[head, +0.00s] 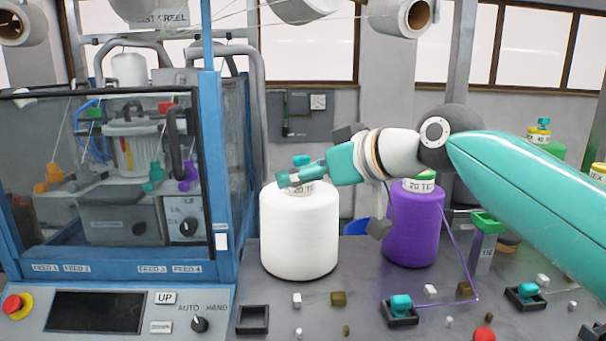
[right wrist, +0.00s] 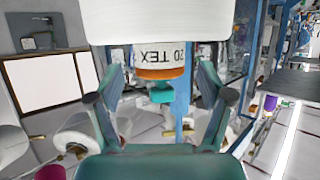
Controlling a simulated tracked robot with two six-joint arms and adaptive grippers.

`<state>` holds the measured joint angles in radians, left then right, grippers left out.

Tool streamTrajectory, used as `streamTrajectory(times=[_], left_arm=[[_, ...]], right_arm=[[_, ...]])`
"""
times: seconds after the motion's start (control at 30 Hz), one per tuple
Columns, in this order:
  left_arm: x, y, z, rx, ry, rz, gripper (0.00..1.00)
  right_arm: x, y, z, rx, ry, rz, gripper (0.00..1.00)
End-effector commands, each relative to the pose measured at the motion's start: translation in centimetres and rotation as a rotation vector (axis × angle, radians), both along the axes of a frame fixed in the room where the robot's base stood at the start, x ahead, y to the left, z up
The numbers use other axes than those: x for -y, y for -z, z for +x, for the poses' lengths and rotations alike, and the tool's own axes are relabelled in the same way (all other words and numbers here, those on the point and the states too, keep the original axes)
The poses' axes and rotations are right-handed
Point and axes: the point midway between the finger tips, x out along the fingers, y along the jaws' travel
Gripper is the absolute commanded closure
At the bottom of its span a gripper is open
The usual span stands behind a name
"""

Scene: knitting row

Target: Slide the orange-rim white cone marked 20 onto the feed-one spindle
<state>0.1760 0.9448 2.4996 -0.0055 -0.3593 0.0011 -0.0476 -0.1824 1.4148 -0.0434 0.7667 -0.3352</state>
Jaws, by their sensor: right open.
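The white cone marked 20 TEX (head: 299,235) stands upright on the grey bench in the head view. Its neck, with the orange rim (right wrist: 160,73), shows in the right wrist view, with a teal piece beyond it. My right gripper (head: 305,176) is at the cone's top. Its two fingers stand open on either side of the neck in the right wrist view (right wrist: 155,68); I cannot tell whether they touch it. The FEED 1 label (head: 45,268) is on the machine's lower left front, below an orange fitting (head: 48,178) behind the clear panel. A spindle there is not clear. My left gripper is not in view.
A purple cone (head: 414,230) with a green top stands right of the white cone, its yarn trailing over the bench. Black square trays (head: 252,320) and small blocks lie along the front. The machine's blue post (head: 211,170) stands left of the white cone.

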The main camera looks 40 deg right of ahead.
Motion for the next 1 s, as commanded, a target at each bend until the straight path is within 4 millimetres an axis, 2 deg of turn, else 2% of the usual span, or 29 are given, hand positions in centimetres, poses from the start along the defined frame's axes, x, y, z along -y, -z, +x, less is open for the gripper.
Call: streamTrajectory(times=[0.3, 0.5, 0.7, 1.0], left_arm=[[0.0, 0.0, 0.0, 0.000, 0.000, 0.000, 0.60], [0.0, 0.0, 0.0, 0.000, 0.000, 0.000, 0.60], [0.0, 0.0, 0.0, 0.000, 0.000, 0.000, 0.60], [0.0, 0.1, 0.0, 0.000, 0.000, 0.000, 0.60]], right_arm=[[1.0, -2.5, -5.8, 0.007, 0.002, 0.000, 0.21], [1.5, -3.6, -8.6, 0.005, 0.001, 0.000, 0.21], [1.6, -4.0, -9.7, 0.003, 0.000, 0.001, 0.21], [1.6, -4.1, -9.7, 0.003, 0.000, 0.001, 0.21]])
